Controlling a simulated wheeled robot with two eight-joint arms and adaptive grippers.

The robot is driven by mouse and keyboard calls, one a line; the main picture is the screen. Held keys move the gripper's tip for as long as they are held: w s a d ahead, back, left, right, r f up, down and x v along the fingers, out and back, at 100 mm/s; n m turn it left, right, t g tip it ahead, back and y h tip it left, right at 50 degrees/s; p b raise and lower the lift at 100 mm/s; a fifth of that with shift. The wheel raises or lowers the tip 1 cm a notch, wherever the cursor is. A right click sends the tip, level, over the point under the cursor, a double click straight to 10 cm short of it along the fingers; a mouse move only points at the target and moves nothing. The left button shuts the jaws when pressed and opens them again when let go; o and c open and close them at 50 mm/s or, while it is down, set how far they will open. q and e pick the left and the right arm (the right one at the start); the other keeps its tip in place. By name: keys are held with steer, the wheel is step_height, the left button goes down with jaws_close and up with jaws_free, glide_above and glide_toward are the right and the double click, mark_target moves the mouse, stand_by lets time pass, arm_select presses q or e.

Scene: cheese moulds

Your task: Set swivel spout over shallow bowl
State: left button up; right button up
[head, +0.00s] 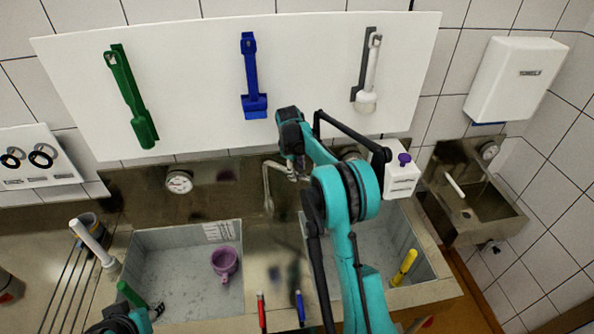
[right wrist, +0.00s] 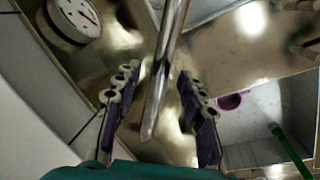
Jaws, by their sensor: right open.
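The metal swivel spout (head: 267,186) rises at the back between two sink bowls, near the divider. My right gripper (head: 297,170) is at the spout's upper part. In the right wrist view the open fingers (right wrist: 160,82) stand on either side of the spout (right wrist: 165,70), with gaps visible. The left bowl (head: 185,288) is grey and holds a purple mug (head: 225,262); the right bowl (head: 398,238) is partly hidden by my right arm. I cannot tell which one is shallower. My left gripper (head: 154,312) shows only partly at the lower left.
A dial (head: 179,182) is on the back panel. A green-handled tool (head: 131,294) is by the left bowl, and a yellow one (head: 404,267) is in the right bowl. Red and blue sticks (head: 300,308) lie on the divider. A white bottle (head: 402,180) stands behind my right arm.

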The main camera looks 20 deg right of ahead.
steer(key=shift+f, duration=0.55)
jaws_close()
steer(key=shift+a, duration=0.1)
